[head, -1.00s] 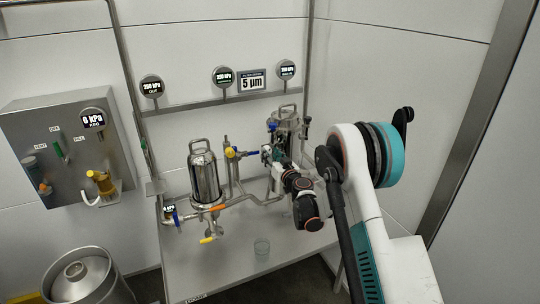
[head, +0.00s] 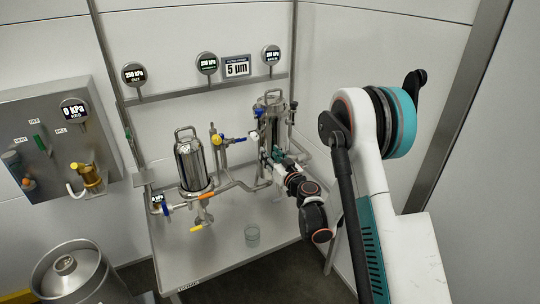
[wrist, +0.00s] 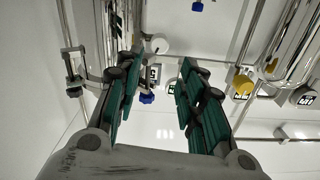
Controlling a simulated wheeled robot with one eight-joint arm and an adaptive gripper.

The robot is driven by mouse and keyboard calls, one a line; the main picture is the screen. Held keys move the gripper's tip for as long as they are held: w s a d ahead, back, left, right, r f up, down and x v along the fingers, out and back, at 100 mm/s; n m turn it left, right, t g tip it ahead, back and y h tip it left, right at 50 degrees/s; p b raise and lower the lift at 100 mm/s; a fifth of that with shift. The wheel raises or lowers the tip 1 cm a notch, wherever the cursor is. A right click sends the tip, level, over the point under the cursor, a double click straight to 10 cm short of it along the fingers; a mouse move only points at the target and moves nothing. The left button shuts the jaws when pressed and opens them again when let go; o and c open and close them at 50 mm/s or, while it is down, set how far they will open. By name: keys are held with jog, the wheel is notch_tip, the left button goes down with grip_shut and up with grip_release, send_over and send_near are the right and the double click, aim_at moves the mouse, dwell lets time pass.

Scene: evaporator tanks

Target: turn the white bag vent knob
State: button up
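A small white round knob (wrist: 160,46) shows in the wrist view, between the tips of my gripper's fingers and slightly beyond them. I take it for the bag vent knob; I cannot pick it out in the head view. My gripper (wrist: 161,65) is open, with its two green-padded fingers apart and nothing held between them. In the head view my gripper (head: 272,157) is small and partly lost against the piping at the front of the right steel filter housing (head: 269,118). No contact with the knob shows.
A blue knob (wrist: 147,97) is near the left finger, and a yellow knob (wrist: 243,83) is right of the fingers. A keg (head: 72,274) stands at lower left.

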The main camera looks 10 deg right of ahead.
aim_at(256, 138)
jog(key=shift+m, duration=0.3)
jog(key=x, duration=1)
jog(key=shift+w+a+r, duration=0.15)
jog(key=shift+w, duration=0.45)
jog(key=c, duration=0.8)
